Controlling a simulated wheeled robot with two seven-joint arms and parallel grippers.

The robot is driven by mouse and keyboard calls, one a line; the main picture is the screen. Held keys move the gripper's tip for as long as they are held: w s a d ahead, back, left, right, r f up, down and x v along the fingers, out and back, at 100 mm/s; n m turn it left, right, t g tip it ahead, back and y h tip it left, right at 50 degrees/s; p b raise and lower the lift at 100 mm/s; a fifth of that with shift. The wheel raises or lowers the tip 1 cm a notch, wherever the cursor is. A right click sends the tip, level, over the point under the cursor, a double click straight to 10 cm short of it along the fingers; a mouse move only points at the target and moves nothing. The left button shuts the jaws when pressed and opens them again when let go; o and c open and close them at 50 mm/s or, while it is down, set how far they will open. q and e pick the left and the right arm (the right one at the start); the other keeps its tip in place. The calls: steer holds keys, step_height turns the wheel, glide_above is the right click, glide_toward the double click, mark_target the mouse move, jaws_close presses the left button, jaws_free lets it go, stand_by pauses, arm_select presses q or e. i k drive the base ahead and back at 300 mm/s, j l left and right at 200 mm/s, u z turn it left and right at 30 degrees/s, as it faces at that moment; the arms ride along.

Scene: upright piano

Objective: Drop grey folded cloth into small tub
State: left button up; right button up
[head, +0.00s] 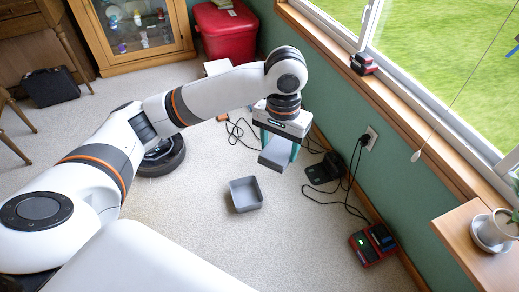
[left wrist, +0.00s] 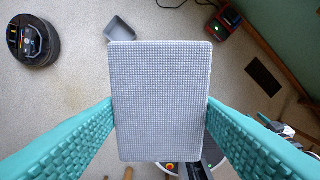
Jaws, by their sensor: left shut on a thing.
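The grey folded cloth (left wrist: 160,100) is held between the two teal fingers of my left gripper (head: 278,146), which is shut on it in the air. In the head view the cloth (head: 275,158) hangs below the gripper as a flat grey slab. The small grey tub (head: 246,195) stands on the carpet, below and a little to the left of the gripper in the head view; its inside looks empty. In the left wrist view the tub (left wrist: 119,28) shows beyond the cloth's top left corner, partly hidden by it. My right gripper is not in view.
A round robot vacuum (head: 163,158) sits on the floor left of the tub. Black chargers (head: 325,171) with cables and a red charger (head: 373,243) lie along the green wall. A red cooler (head: 226,30) stands at the back. Carpet around the tub is clear.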

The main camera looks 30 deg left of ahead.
mark_target(242, 198)
steer(key=u, duration=1.1)
steer(key=i, duration=0.05)
